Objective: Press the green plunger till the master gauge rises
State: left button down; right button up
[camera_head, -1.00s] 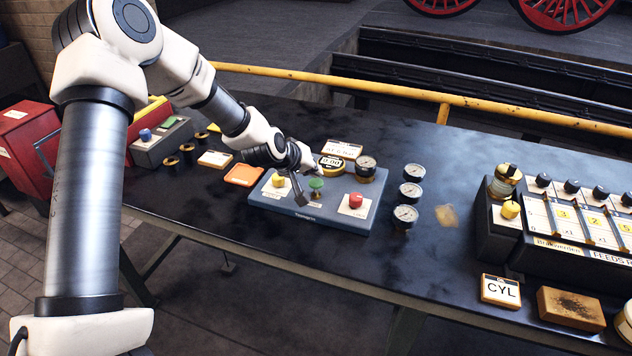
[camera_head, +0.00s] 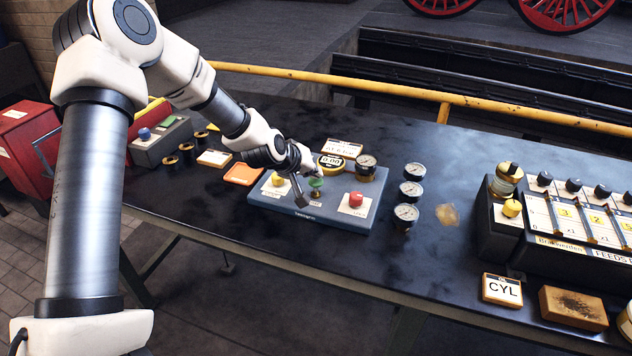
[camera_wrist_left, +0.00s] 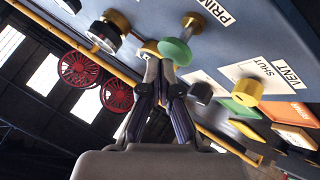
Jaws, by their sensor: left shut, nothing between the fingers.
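The green plunger (camera_head: 316,182) stands on the blue-grey panel (camera_head: 325,217) between a yellow knob (camera_head: 278,179) and a red knob (camera_head: 356,198). My right gripper is out of view.
Three gauges (camera_head: 408,190) stand in a row right of the panel. A block with several sliders (camera_head: 575,222) is at the right. An orange tile (camera_head: 243,174) lies left of the panel. A yellow rail (camera_head: 400,92) runs behind. The tabletop's front middle is clear.

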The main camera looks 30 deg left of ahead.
aim_at(314, 181)
pick_arm(q)
jog(key=shift+s+f+b, duration=0.15)
jog(key=shift+f+b, duration=1.15)
jog(key=shift+f, duration=0.1)
dwell(1.0)
jog(key=shift+r, duration=0.15)
jog(key=shift+r+p, duration=1.6)
jog(key=shift+r, duration=0.05)
jog(key=shift+r, duration=0.1)
jog(key=shift+w+r+p, duration=0.2)
jog(key=shift+r+p, duration=0.15)
jog(key=shift+p, duration=0.05)
notch_tip(314, 181, up, 4)
jog(key=p, duration=0.4)
jog(key=shift+r, duration=0.15)
